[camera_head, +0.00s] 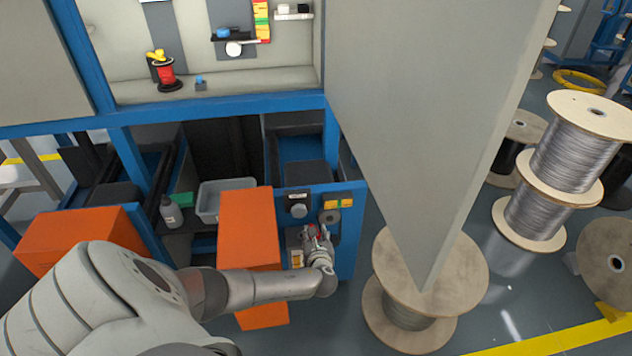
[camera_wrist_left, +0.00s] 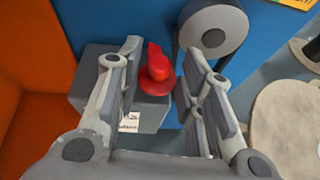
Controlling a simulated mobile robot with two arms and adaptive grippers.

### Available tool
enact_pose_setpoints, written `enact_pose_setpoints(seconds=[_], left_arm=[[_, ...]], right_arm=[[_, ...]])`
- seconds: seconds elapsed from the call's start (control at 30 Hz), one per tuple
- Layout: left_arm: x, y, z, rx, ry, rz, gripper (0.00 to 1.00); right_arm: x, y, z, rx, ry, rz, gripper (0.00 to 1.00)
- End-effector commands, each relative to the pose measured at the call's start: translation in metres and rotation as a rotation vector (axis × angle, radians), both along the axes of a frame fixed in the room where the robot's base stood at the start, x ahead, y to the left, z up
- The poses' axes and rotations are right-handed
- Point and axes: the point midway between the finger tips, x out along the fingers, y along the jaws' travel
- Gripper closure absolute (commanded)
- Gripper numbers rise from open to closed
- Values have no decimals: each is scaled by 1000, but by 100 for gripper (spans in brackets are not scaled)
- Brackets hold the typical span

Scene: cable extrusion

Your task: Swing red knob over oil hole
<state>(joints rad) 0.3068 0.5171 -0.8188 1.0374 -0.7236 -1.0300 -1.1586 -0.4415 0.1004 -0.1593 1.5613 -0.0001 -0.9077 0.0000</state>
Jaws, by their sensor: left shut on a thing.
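The red knob (camera_wrist_left: 157,68) sits on a grey box (camera_wrist_left: 146,108) fixed to the blue panel, in the left wrist view. It shows small in the head view (camera_head: 312,232), partly hidden by my gripper. My left gripper (camera_head: 315,238) reaches the front of the blue panel. I cannot make out an oil hole for certain. My right gripper is not in view.
An orange cover (camera_head: 248,230) stands left of my gripper. A large grey panel (camera_head: 425,110) and a wooden spool (camera_head: 455,265) are to the right.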

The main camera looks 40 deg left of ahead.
Motion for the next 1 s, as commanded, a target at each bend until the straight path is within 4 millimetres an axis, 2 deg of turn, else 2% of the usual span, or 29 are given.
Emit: enact_pose_setpoints(seconds=[0.2, 0.23, 0.27, 0.67, 1.0], left_arm=[[0, 3, 1, 8, 0, 3, 89], [0, 3, 1, 8, 0, 3, 62], [0, 3, 1, 8, 0, 3, 60], [1, 2, 0, 6, -1, 18, 60], [14, -6, -6, 2, -4, 218, 60]], right_arm=[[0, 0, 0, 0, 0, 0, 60], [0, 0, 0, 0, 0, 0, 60], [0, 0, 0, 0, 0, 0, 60], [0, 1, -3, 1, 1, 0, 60], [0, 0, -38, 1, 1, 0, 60]])
